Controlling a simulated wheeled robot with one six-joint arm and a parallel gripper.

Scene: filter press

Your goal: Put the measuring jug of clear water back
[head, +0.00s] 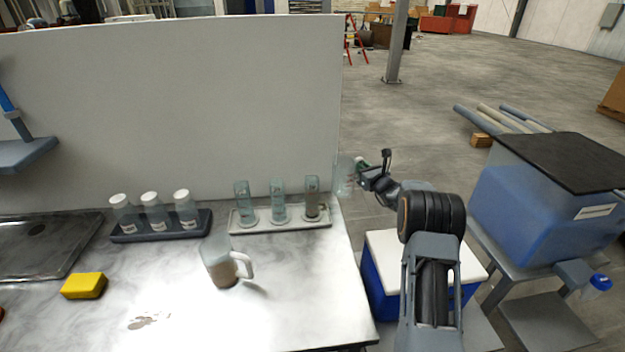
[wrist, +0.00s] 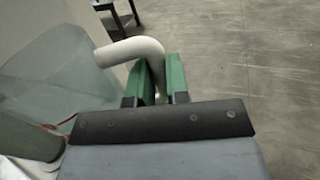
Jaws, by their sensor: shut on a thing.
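A clear measuring jug (head: 343,176) is held up just past the right end of the worktop's back panel, above the bench's right edge. My gripper (head: 362,170) is shut on its handle from the right. In the wrist view, the see-through jug (wrist: 60,75) fills the left side, and its pale curved handle (wrist: 130,50) runs between the green fingers of my gripper (wrist: 160,80). I cannot tell the water level in it. A second jug (head: 222,262), with brownish contents and a white handle, stands upright on the bench.
A pale rack (head: 290,224) with three glass tubes stands at the bench's back right. A dark rack (head: 160,232) holds three white-capped bottles. The front-right bench top (head: 310,300) is clear.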

